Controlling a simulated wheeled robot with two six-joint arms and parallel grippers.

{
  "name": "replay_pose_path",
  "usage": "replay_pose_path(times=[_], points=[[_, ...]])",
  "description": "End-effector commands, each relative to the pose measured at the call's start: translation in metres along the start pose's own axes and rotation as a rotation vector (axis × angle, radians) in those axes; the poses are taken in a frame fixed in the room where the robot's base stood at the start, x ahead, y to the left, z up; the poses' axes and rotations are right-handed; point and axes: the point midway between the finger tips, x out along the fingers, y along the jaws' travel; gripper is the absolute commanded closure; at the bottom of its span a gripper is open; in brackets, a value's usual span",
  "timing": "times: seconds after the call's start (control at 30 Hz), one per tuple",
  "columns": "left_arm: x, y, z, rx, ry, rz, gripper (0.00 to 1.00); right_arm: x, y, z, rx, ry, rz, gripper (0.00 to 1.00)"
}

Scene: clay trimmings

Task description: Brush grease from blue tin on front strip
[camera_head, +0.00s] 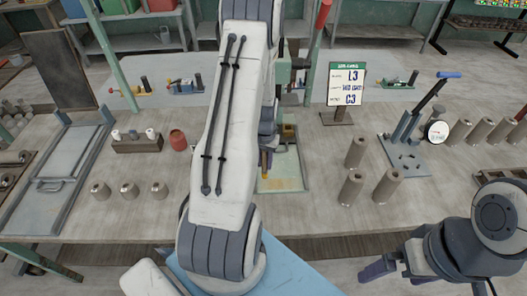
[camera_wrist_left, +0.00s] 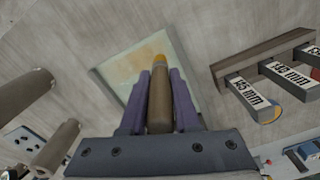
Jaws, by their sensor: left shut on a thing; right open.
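My left gripper (camera_wrist_left: 160,100) is shut on a brown cylindrical handle (camera_wrist_left: 159,105) with a yellowish tip, which looks like the brush. It points over a pale framed panel (camera_wrist_left: 115,72) with a yellowish smear; I cannot tell whether the tip touches it. The panel also shows in the head view (camera_head: 287,184), where my arm hides most of the left gripper. A round thing with a bluish rim and tan middle (camera_wrist_left: 271,116), possibly the tin, is partly hidden by a labelled block. My right gripper (camera_head: 380,268) is open and empty at the lower right, off the table's front edge.
Grey-brown cylinders (camera_head: 355,153) stand right of the panel, near a lever tool on a metal plate (camera_head: 405,160). A sign (camera_head: 346,85) stands behind. A rack (camera_head: 136,144), a red can (camera_head: 178,141) and short metal cylinders (camera_head: 129,189) are to the left.

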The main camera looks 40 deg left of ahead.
Motion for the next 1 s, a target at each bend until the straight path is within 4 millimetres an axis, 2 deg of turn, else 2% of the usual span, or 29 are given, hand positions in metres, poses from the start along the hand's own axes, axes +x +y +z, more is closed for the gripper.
replay_pose_path(times=[0.1, 0.33, 1.0], points=[[-0.015, 0.003, -0.001, 0.005, 0.001, 0.0, 1.0, -0.012, -0.001, -0.001, -0.002, 0.0, 0.0, 0.0], [-0.031, 0.007, -0.001, 0.011, -0.001, 0.0, 1.0, -0.025, -0.002, -0.001, -0.004, 0.0, 0.0, 0.0], [-0.032, 0.007, -0.001, 0.011, 0.0, 0.0, 1.0, -0.025, -0.002, -0.001, -0.004, 0.0, 0.0, 0.0]])
